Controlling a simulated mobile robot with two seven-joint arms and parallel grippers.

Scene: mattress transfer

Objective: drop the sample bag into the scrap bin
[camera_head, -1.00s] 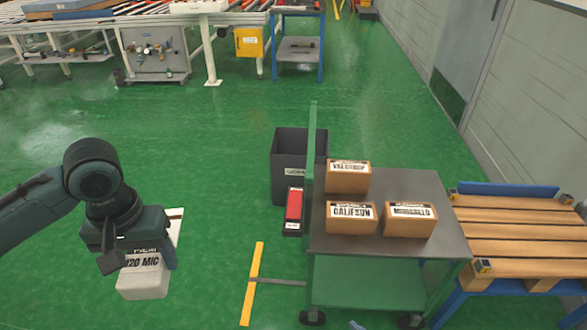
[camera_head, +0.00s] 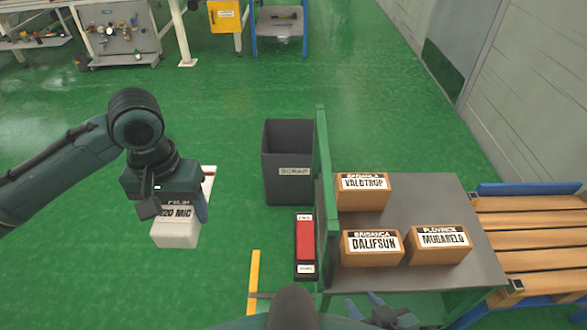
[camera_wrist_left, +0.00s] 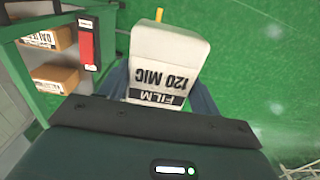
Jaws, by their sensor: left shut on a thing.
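The sample bag (camera_head: 175,234) is off-white, with a black label reading FILM and 120 MIC. My left gripper (camera_head: 176,212) is shut on it, one finger on each side, and holds it over the green floor. The bag also fills the middle of the left wrist view (camera_wrist_left: 168,62). The scrap bin (camera_head: 288,190) is a dark grey, open-topped box labelled SCRAP, standing right of the bag in the head view, apart from it. The bin's floor is hidden in shadow. My right gripper (camera_head: 364,305) is at the bottom edge, partly cut off, its fingers apart and empty.
A green cart (camera_head: 323,190) beside the bin carries several cartons, including one labelled DALIFSUN (camera_head: 372,248). A wooden pallet (camera_head: 535,222) is far right. Floor between bag and bin is clear.

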